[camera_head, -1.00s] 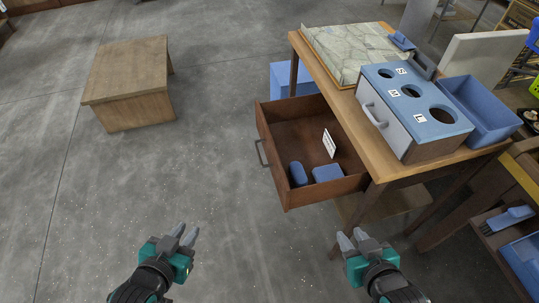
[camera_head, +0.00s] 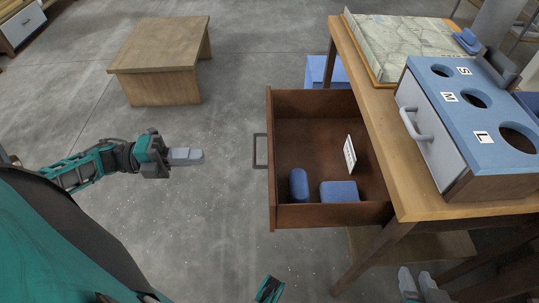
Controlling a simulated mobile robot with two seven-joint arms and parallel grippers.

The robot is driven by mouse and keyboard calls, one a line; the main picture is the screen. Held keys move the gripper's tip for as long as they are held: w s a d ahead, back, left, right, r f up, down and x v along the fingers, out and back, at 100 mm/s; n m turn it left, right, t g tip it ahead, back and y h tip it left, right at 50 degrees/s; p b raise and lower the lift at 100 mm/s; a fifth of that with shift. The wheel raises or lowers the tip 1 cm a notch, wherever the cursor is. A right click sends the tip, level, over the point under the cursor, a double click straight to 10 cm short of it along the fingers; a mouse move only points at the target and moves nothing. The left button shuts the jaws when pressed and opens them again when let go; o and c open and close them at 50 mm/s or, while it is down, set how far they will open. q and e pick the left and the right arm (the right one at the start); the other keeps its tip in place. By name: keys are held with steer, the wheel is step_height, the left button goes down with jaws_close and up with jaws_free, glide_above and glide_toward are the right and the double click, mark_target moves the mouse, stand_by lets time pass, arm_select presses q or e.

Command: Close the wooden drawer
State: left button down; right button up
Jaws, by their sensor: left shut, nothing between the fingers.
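The wooden drawer (camera_head: 330,216) is pulled out to the left from the wooden table (camera_head: 405,205). A dark bar handle (camera_head: 260,151) is on its left-facing front. Inside lie two blue objects, a rounded one (camera_head: 299,185) and a blocky one (camera_head: 340,192), and a white card (camera_head: 349,156) leans at its right side. My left gripper (camera_head: 202,156) is shut and empty, left of the handle, pointing at it with a gap between. My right gripper (camera_head: 416,271) shows only its fingers at the bottom edge, apart and empty, near the table's lower part.
On the table are a blue-topped box with holes marked S, M, L (camera_head: 460,110) and a marbled board (camera_head: 395,45). A low wooden stool (camera_head: 160,60) stands at the upper left. The floor between my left gripper and the drawer is clear.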

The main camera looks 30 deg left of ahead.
arm_select(q)
steer(key=b+x, duration=0.1)
steer(key=x, duration=1.2)
steer(key=shift+w+d, duration=0.15)
steer(key=shift+d, duration=0.05)
steer(key=shift+r, duration=0.15)
steer(key=x, duration=2.1)
steer(key=shift+w, duration=0.15)
